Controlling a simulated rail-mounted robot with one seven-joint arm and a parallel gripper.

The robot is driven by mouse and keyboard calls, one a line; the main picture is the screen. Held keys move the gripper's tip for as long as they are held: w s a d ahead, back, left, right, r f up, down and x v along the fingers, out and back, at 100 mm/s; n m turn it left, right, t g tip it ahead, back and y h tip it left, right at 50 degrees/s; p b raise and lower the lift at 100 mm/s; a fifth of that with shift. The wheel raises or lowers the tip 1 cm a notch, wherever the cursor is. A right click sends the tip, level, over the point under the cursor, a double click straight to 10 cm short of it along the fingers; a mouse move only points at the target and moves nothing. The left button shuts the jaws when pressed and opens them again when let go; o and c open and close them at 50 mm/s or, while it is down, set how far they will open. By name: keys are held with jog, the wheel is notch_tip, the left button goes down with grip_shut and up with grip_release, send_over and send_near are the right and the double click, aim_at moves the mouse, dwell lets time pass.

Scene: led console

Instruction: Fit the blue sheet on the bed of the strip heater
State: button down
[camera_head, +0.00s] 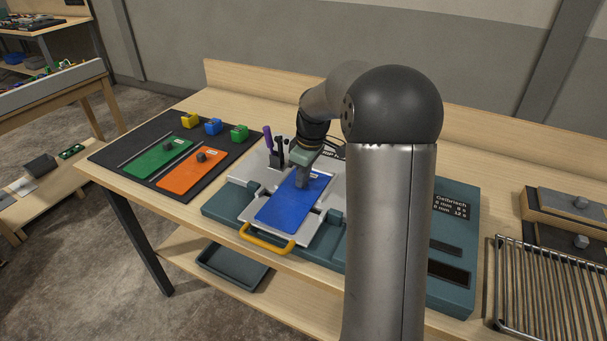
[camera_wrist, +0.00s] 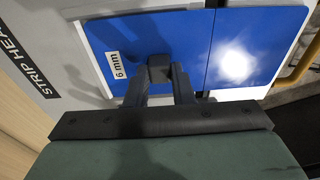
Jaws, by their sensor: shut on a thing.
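The blue sheet (camera_head: 293,203) lies over the grey bed of the strip heater (camera_head: 323,212) in the head view, roughly lined up with it. I cannot tell whether it rests fully flat. In the wrist view the blue sheet (camera_wrist: 240,45) carries a "6 mm" label and a dark line across it. My gripper (camera_head: 303,181) is above the sheet, shut on its dark knob (camera_wrist: 159,68). The strip heater's teal base (camera_head: 222,205) has a yellow handle (camera_head: 268,240) at the front. My arm hides part of the heater's right side.
A dark mat (camera_head: 112,157) at left holds a green sheet (camera_head: 158,158), an orange sheet (camera_head: 191,172) and small coloured blocks (camera_head: 213,127). A purple-handled tool (camera_head: 268,138) stands behind the bed. A wire rack (camera_head: 545,290) is at the right.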

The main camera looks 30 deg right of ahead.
jog(key=c, duration=1.2)
grip_release()
jog(key=shift+o, duration=0.2)
notch_tip(320, 180, up, 17)
jog(key=s+d, duration=0.1)
jog(key=s, duration=0.1)
jog(key=shift+d+r+b, duration=0.15)
jog(key=shift+d+b, duration=0.15)
